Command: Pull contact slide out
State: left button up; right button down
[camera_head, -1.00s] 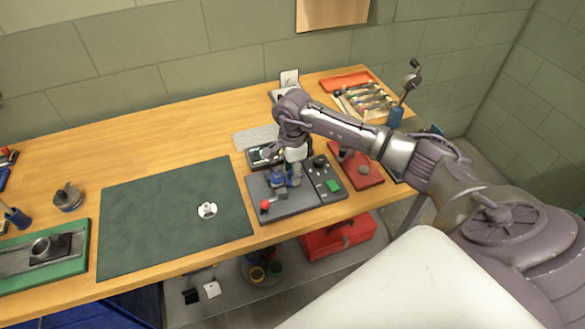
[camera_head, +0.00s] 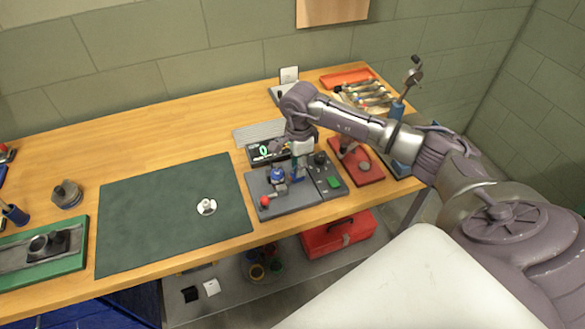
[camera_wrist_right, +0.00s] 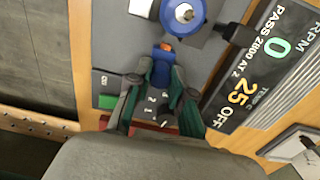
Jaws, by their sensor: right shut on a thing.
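The contact slide is a small blue block (camera_wrist_right: 161,70) with a copper-coloured tip, seen in the right wrist view. My right gripper (camera_wrist_right: 157,88) is shut on it, one dark green-edged finger on each side. The copper tip points at a round blue housing (camera_wrist_right: 183,14) with a pale hub, apparently with a small gap between. In the head view, my right gripper (camera_head: 299,168) reaches down over the grey test stand (camera_head: 290,205), with the blue slide (camera_head: 297,177) at its tips. The blue housing (camera_head: 277,175) stands just left of it. My left gripper is not in view.
A display (camera_wrist_right: 262,68) beside the stand reads RPM 0 and OFF. A red-tipped lever (camera_head: 265,201) is at the stand's front left and a green button (camera_head: 334,183) at its right. A green mat (camera_head: 150,215) with a white round part (camera_head: 206,207) lies left.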

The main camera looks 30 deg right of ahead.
jog(key=shift+s+d, duration=0.1)
jog(key=shift+d, duration=0.45)
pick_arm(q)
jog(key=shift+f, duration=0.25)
pick_arm(e)
jog(key=c, duration=1)
grip_release()
jog(key=shift+r, duration=0.25)
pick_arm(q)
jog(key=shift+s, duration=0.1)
pick_arm(e)
notch_tip(320, 180, up, 12)
jog(key=shift+f, duration=0.2)
jog(key=shift+s+f, duration=0.1)
